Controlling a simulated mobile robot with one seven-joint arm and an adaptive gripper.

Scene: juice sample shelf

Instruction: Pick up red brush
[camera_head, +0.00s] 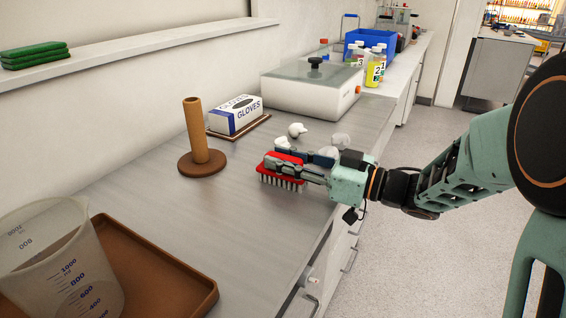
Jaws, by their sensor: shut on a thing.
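The red brush (267,180) has a red back and pale bristles that point down. It is over the grey counter, near the counter's front edge. My gripper (280,164) reaches in from the right, and its fingers are shut on the brush's red back. The fingers cover part of the brush. I cannot tell whether the bristles touch the counter.
Crumpled white pieces (297,130) lie just behind the gripper. A brown post on a round base (196,140) stands to the left, and a gloves box (236,116) behind. A measuring jug (62,262) and brown tray (185,290) are at front left. The counter's middle is clear.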

